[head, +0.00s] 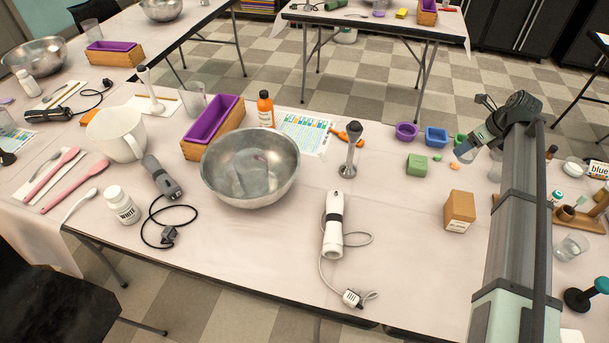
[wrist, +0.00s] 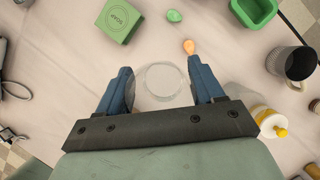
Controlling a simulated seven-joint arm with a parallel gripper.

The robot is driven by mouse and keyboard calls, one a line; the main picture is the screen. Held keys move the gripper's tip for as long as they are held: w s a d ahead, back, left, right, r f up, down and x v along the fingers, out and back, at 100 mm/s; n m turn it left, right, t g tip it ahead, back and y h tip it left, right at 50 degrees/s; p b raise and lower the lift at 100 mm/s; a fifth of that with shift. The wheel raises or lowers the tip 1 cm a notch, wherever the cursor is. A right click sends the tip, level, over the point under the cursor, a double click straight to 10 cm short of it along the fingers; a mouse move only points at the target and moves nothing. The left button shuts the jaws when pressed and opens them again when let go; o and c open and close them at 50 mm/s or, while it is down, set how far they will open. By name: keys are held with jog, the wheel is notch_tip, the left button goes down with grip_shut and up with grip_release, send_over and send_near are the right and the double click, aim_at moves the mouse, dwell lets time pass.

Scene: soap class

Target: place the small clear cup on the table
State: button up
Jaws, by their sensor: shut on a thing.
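The small clear cup (wrist: 160,84) is between the two blue fingers of my gripper (wrist: 160,92) in the wrist view, with its round outline facing the camera. My gripper is shut on it. In the head view my gripper (head: 470,146) points down over the right part of the white table (head: 400,262), and the cup (head: 467,156) shows only faintly at the fingers. I cannot tell whether the cup's base touches the table.
A green soap block (head: 417,165), a green mould (wrist: 254,11) and small coloured pieces lie near the gripper. A dark cup (wrist: 292,63) and a yellow-capped bottle (wrist: 270,121) stand to the right in the wrist view. A brown box (head: 459,211) stands nearer the front edge.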

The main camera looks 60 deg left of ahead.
jog(key=s+a+n+g+h, duration=0.1)
jog(key=s+a+n, duration=0.3)
jog(key=s+a, duration=1.3)
jog(key=s+a+n+g, duration=0.2)
jog(key=s+a+n, duration=0.2)
jog(key=s+a, duration=1.35)
jog(key=shift+w+a+f, duration=0.35)
jog(key=shift+w+f, duration=0.1)
jog(key=shift+f, duration=1.15)
jog(key=shift+w+a+f, duration=0.3)
jog(key=shift+w+f, duration=0.15)
jog(key=shift+f, duration=1.2)
jog(key=shift+w+a+f, duration=0.35)
jog(key=shift+w+f, duration=0.1)
jog(key=shift+f, duration=1.15)
jog(key=shift+f, duration=0.15)
jog(key=o, duration=1)
jog(key=v, duration=1.2)
jog(key=shift+s+a+r, duration=0.1)
jog(key=shift+r, duration=0.1)
